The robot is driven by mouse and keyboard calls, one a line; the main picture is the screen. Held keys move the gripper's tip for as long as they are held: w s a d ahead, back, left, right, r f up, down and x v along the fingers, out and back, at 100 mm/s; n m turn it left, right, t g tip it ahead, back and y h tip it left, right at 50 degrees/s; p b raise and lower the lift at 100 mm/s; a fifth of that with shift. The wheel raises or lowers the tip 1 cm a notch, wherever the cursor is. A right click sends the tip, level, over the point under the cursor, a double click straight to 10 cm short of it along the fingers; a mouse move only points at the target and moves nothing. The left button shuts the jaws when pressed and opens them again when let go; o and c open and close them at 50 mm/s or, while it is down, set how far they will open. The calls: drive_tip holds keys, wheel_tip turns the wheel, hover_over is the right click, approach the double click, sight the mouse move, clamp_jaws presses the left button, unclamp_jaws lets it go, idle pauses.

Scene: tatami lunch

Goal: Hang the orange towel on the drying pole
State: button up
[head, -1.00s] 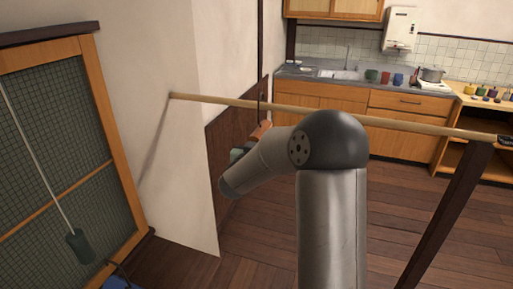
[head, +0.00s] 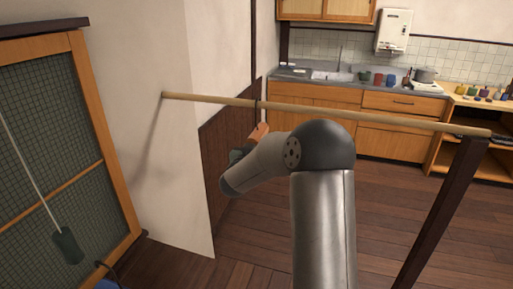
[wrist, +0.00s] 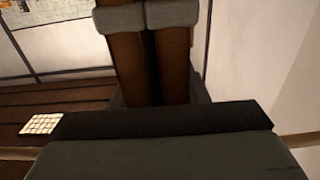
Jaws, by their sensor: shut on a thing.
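The drying pole (head: 350,118) is a light wooden bar running from the wall at left to a dark post at right. In the head view my gripper (head: 257,132) is beyond my forearm, just below the pole's left part. A small orange patch shows there; I cannot tell how much is towel and how much is finger. A thin dark strip rises from it to the pole. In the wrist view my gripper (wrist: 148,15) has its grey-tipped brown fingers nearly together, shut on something. Short lengths of the pole (wrist: 302,140) show either side. The orange towel is not clearly visible.
The dark post (head: 440,215) stands at right. A lattice screen (head: 45,150) and a hanging cord with a dark green handle (head: 68,245) are at left. A kitchen counter (head: 330,95) is at the back. The wooden floor (head: 390,200) is clear.

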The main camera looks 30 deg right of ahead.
drive_tip(key=shift+f, duration=0.1)
drive_tip(key=o, duration=1.1)
drive_tip(key=b+v, duration=0.4)
drive_tip(key=v, duration=1.3)
drive_tip(key=s+a+f+n+g+y, duration=0.1)
drive_tip(key=s+a+f+n+y, duration=0.25)
drive_tip(key=a+y, duration=0.25)
drive_tip(key=s+a+f+n+g+y, duration=0.1)
drive_tip(key=s+a+f+n+y, duration=0.2)
drive_tip(key=a+y, duration=0.35)
drive_tip(key=s+f+g, duration=0.2)
drive_tip(key=s+g, duration=0.1)
drive_tip(key=s, duration=0.4)
drive_tip(key=s+d+f+n+g, duration=0.1)
drive_tip(key=s+g, duration=0.3)
drive_tip(key=s, duration=0.4)
drive_tip(key=s+d+f+n+g, duration=0.1)
drive_tip(key=s+f+g, duration=0.1)
drive_tip(key=s, duration=0.5)
drive_tip(key=shift+s+d+f+g, duration=0.25)
drive_tip(key=shift+s+f+g, duration=0.1)
drive_tip(key=shift+g, duration=0.55)
drive_tip(key=shift+n, duration=0.25)
